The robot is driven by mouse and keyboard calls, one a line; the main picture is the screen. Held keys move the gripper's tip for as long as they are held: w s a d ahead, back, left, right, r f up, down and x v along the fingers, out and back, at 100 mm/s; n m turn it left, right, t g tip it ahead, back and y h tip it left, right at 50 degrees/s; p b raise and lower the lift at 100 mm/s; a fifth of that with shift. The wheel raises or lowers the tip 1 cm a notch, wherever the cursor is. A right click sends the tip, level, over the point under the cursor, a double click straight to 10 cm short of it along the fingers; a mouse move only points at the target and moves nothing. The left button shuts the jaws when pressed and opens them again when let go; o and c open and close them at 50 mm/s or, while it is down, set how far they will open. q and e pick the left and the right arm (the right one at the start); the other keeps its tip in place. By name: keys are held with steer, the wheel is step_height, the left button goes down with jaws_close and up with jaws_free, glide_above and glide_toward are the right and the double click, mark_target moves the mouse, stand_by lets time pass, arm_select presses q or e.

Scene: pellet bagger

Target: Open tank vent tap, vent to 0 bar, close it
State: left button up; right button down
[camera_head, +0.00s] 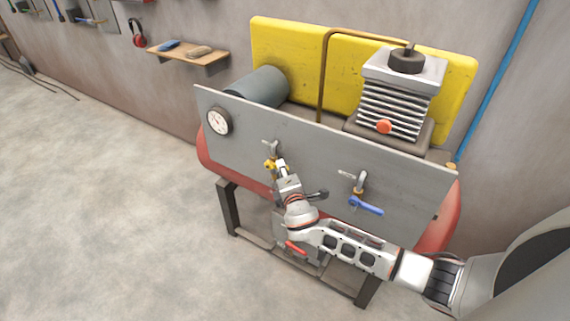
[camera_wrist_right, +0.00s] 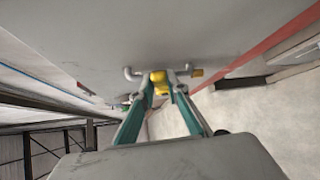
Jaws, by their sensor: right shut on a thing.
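A grey panel (camera_head: 320,150) stands in front of the red tank (camera_head: 212,150). A yellow-handled tap (camera_head: 269,165) sits on the panel left of centre, below a small pipe fitting. My right gripper (camera_head: 277,168) is at this tap, shut on its yellow handle. In the right wrist view the yellow handle (camera_wrist_right: 159,82) lies between the fingertips (camera_wrist_right: 160,84). A round white gauge (camera_head: 218,121) is at the panel's left end; its needle is too small to read. A second tap with a blue lever (camera_head: 366,205) is on the panel to the right. My left gripper is not in view.
A finned compressor (camera_head: 395,100) and a grey motor cylinder (camera_head: 260,87) stand behind the panel, before a yellow guard (camera_head: 290,50). A red lever (camera_head: 296,248) is low under the tank. Table-like legs (camera_head: 229,207) support the tank. The floor at left is clear.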

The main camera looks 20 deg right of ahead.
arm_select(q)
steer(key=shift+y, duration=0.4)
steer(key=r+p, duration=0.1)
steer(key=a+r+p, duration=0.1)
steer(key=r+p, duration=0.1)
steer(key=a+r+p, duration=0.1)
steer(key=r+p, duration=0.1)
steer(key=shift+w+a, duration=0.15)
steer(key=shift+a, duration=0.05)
arm_select(e)
steer(key=g, duration=0.1)
steer(key=r+n, duration=0.1)
steer(key=n+g, duration=0.1)
steer(key=shift+w+a+r+g+h, duration=0.3)
steer(key=shift+h, duration=0.1)
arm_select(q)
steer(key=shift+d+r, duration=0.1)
arm_select(e)
steer(key=c, duration=2.2)
jaws_free()
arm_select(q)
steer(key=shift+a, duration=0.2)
arm_select(e)
steer(key=shift+o, duration=1.2)
steer(key=shift+r, duration=0.1)
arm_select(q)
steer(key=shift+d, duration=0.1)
arm_select(e)
steer(key=v, duration=1.2)
